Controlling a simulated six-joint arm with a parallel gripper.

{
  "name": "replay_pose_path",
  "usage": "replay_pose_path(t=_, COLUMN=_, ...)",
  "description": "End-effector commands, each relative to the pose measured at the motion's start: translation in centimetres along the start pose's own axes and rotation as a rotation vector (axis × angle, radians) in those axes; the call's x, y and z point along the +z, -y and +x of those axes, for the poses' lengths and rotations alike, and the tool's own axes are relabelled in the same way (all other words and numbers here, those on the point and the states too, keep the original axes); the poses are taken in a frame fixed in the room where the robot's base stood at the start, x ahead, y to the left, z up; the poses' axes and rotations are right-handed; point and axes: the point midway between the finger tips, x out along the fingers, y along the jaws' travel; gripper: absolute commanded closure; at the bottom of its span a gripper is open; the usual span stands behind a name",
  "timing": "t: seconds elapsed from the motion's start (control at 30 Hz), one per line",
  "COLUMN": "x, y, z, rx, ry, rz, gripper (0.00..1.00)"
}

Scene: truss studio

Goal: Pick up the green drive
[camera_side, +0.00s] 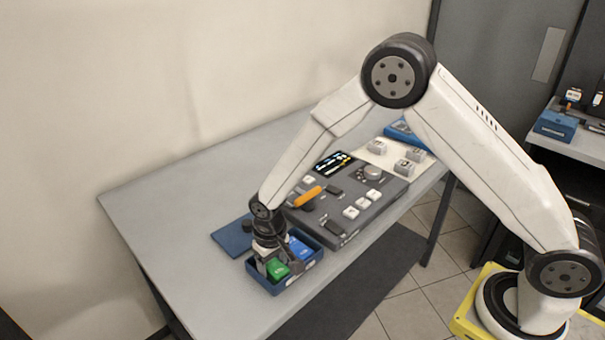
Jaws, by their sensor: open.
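The green drive (277,269) lies in the front part of a small blue tray (277,289) near the left end of the grey table. A blue drive (300,249) sits beside it in the same tray, to the right. My gripper (272,262) points down over the tray, right at the green drive. Its jaws are open, and a finger partly covers the drive. I cannot tell whether the fingers touch it.
A dark control panel (348,222) with white keys, a screen and an orange handle (308,196) stands right of the tray. A blue mat (233,238) lies behind the tray. Grey blocks (404,166) sit on a white board farther right. The table's (185,235) left end is clear.

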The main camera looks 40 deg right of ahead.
Motion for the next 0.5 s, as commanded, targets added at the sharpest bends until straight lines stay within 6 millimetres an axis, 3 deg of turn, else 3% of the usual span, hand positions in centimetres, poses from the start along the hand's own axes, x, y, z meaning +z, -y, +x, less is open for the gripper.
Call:
replay_pose_path(t=0.2, x=0.01, y=0.00, z=-0.02, rx=0.000, ry=0.000, rz=0.000, gripper=0.29)
replay_pose_path(t=0.4, x=0.01, y=0.00, z=-0.02, rx=0.000, ry=0.000, rz=0.000, gripper=0.93)
replay_pose_path(t=0.43, x=0.01, y=0.00, z=-0.02, rx=0.000, ry=0.000, rz=0.000, gripper=1.00)
replay_pose_path(t=0.5, x=-0.01, y=0.01, z=-0.05, rx=0.000, ry=0.000, rz=0.000, gripper=1.00)
